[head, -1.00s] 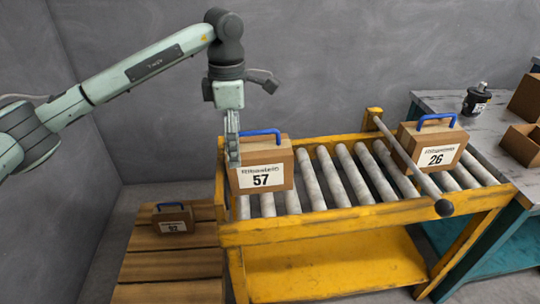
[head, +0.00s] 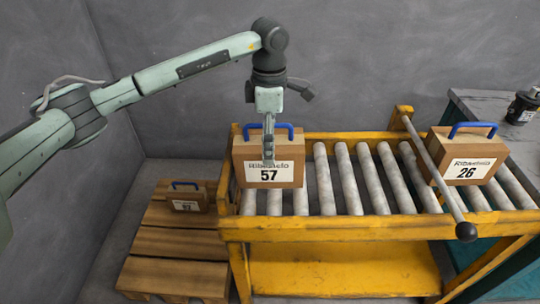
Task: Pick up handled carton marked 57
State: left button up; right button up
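The handled carton marked 57 (head: 241,168) is a brown box with a white label and a blue handle (head: 284,130) on top. It stands upright at the left end of the roller conveyor (head: 340,226) in the head view. My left gripper (head: 268,161) points down at the middle of this carton, overlapping its handle and the top of its label in the picture. The fingers show almost edge-on, so their opening and any contact with the handle cannot be told. My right gripper is out of view.
A similar carton marked 26 (head: 467,155) stands at the conveyor's right, behind a slanted grey bar (head: 433,172) with a dark knob. A smaller handled carton (head: 187,198) sits on a wooden pallet (head: 175,245) at left. Rollers between the conveyor cartons are bare.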

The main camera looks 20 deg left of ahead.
pick_arm(q)
notch_tip(320, 180, down, 2)
jog(key=shift+f, duration=0.1)
jog(key=c, duration=1.9)
jog(key=shift+w+r, duration=0.15)
jog(key=shift+r, duration=0.15)
